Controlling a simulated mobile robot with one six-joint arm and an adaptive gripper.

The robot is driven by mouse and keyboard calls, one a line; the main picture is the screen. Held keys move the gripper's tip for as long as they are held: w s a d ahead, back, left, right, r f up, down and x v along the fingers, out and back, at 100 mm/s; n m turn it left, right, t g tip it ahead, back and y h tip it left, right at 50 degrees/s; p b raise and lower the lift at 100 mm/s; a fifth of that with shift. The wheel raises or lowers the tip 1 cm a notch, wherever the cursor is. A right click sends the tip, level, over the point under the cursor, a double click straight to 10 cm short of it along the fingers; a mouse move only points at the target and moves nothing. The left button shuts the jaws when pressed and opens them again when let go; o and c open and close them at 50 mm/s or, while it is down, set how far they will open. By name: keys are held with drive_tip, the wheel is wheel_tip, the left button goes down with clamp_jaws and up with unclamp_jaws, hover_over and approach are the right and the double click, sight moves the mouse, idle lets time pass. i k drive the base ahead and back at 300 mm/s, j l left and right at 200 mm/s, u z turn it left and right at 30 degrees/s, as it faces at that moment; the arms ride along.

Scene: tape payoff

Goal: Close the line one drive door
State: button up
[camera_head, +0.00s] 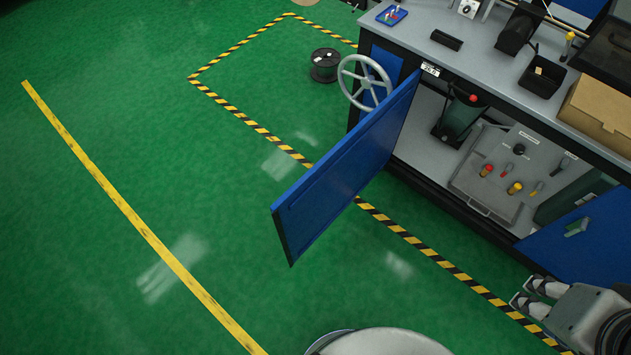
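A blue door (345,165) stands swung wide open from the left part of the grey-topped bench cabinet. A small white label (430,69) sits on the frame above its hinge side, too small to read surely. My gripper (520,291) is at the lower right, pointing left, with its two fingers apart and nothing seen between them. It is well to the right of the open door's free edge and does not touch it. Another blue door panel (580,245) with a handle (577,228) is near my gripper, at the right of the opening.
The open compartment shows a dark green motor (459,118) and a grey panel (510,165) with coloured knobs. A handwheel (364,82) stands behind the open door; a black spool (325,65) is on the floor. Green floor in front is clear, with striped tape (440,260).

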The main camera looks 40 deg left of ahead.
sight(308, 208)
drive_tip(key=j, duration=0.4)
drive_tip(key=k+j+z, duration=0.1)
drive_tip(key=j, duration=0.35)
drive_tip(key=k+j, duration=0.15)
drive_tip(key=j, duration=0.25)
drive_tip(key=j+z, duration=0.1)
drive_tip(key=j, duration=0.35)
drive_tip(key=k+j, duration=0.15)
drive_tip(key=j, duration=0.25)
drive_tip(key=k+j+z, duration=0.1)
drive_tip(key=j, duration=0.3)
drive_tip(key=k+j, duration=0.15)
drive_tip(key=j, duration=0.25)
drive_tip(key=k+l, duration=0.15)
drive_tip(key=l, duration=0.15)
drive_tip(key=k+l+z, duration=0.1)
drive_tip(key=l, duration=0.2)
drive_tip(key=k, duration=0.05)
